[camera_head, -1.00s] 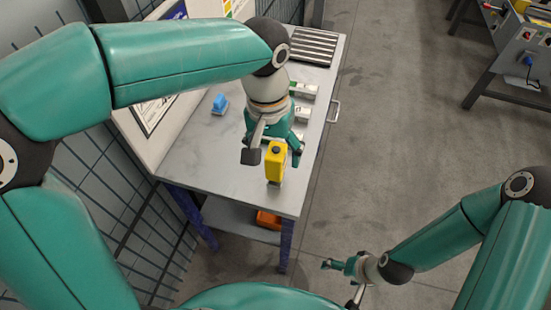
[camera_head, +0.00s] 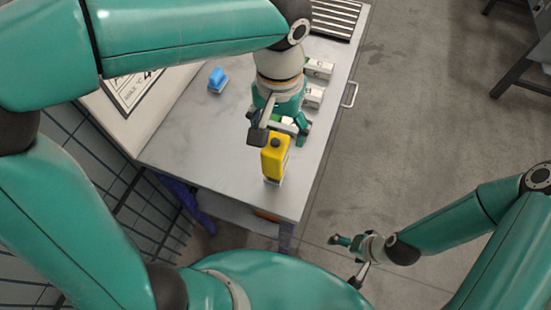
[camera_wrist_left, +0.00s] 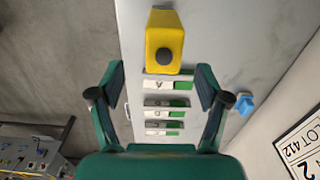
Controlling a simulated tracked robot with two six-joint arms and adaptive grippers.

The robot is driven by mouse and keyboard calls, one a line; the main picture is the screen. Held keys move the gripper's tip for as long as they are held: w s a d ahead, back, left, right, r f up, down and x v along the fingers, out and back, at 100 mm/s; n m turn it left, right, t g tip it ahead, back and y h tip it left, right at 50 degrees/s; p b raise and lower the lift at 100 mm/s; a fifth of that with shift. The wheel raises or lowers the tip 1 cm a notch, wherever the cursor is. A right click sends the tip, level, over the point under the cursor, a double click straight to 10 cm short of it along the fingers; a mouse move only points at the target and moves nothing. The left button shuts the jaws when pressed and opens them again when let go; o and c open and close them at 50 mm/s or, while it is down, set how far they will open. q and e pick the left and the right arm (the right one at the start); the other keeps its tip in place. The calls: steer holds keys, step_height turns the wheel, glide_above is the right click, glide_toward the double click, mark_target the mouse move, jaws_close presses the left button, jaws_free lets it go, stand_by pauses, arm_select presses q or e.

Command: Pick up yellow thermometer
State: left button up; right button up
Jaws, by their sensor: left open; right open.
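The yellow thermometer (camera_head: 273,157) stands upright near the front of the metal table (camera_head: 213,163). It has a dark round button on top. In the left wrist view the thermometer (camera_wrist_left: 163,40) is at the top centre, just beyond the fingertips. My left gripper (camera_head: 278,130) is open and sits close behind the thermometer in the head view; in the left wrist view its two fingers (camera_wrist_left: 160,78) are spread wide with nothing gripped. My right gripper (camera_head: 347,258) is open and empty, off the table at the lower right.
White and green blocks (camera_head: 319,69) lie behind my left gripper. A blue object (camera_head: 217,79) is at the left of the table. A slatted rack (camera_head: 336,18) is at the back. A sign board (camera_head: 132,93) stands along the left side. A handle (camera_head: 350,94) sticks out at the right edge.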

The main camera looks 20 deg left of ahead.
arm_select(q)
steer(key=f, duration=1)
steer(key=shift+s+a, duration=0.15)
steer(key=shift+a, duration=0.1)
steer(key=c, duration=1.2)
